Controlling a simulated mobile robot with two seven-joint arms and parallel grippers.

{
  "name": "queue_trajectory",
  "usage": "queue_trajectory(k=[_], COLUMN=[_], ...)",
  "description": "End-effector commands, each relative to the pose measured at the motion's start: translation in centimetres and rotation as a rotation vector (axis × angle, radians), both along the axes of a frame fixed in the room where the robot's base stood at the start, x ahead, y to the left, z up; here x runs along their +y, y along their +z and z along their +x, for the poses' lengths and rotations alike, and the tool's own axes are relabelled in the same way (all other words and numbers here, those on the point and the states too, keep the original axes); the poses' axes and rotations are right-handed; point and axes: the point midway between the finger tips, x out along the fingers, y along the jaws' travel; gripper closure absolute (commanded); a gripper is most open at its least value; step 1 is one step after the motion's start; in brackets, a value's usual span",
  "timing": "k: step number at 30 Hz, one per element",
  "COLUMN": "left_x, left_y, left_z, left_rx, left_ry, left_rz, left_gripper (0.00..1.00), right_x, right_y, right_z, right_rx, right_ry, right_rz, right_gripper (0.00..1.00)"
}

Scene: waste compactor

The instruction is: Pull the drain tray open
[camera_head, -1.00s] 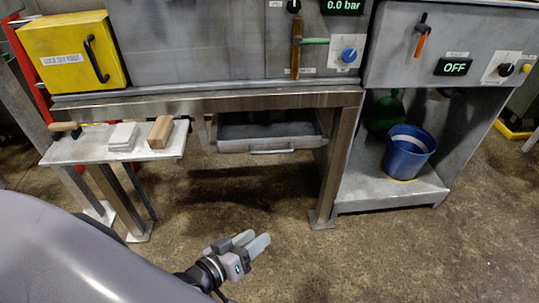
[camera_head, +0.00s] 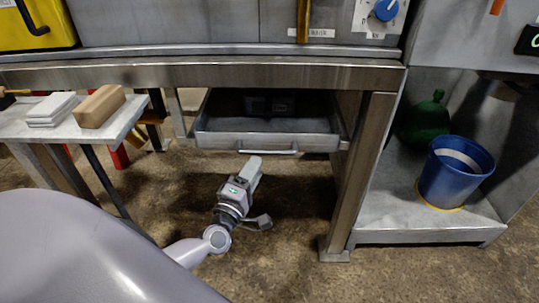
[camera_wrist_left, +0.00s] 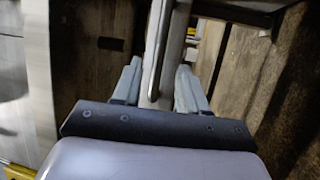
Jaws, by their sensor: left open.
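The drain tray (camera_head: 218,141) is a shallow grey metal tray hanging under the steel bench, with its inside visible from above. A thin bar handle (camera_head: 278,151) runs across its front. My left gripper (camera_head: 253,168) is open, just below and in front of the handle, pointing up toward it. In the left wrist view, the open fingers (camera_wrist_left: 158,88) stand on either side of a grey bar (camera_wrist_left: 155,45) that looks like the handle; I cannot tell whether they touch it. My right gripper is not in view.
A bench leg (camera_head: 362,170) stands right of the tray. A blue bucket (camera_head: 452,175) and a green container (camera_head: 424,125) sit on the lower shelf at right. A side shelf (camera_head: 90,130) at left holds a wooden block (camera_head: 100,106) and white pads (camera_head: 51,109). Floor below the tray is clear.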

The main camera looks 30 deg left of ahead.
Motion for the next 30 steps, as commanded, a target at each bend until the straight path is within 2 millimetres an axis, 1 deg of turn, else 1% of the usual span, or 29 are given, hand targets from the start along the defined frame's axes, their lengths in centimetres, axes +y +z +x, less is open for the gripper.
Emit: queue_trajectory(k=[5,12,15,21,28,29,30], left_x=[0.3,0.8,0.9,1.0,1.0,1.0,1.0], left_y=[0.3,0.8,1.0,1.2,1.2,1.2,1.2], left_z=[1.8,5.0,5.9,6.7,6.7,6.7,6.7], left_rx=[-0.004,-0.002,-0.002,0.000,0.000,0.000,0.000], left_ry=[0.002,0.000,0.001,0.000,0.000,0.000,0.000], left_rz=[-0.002,-0.002,0.000,0.000,0.000,0.000,0.000], left_gripper=[0.58,0.58,0.58,0.58,0.58,0.64,0.77], right_x=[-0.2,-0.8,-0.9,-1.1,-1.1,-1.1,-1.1], right_y=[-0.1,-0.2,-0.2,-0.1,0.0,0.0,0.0], right_z=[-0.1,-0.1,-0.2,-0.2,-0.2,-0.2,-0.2], right_rx=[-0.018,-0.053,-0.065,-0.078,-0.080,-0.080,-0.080], right_ry=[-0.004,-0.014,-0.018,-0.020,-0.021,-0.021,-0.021], right_rz=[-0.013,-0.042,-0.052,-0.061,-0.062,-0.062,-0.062], right_gripper=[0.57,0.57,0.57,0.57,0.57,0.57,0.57])
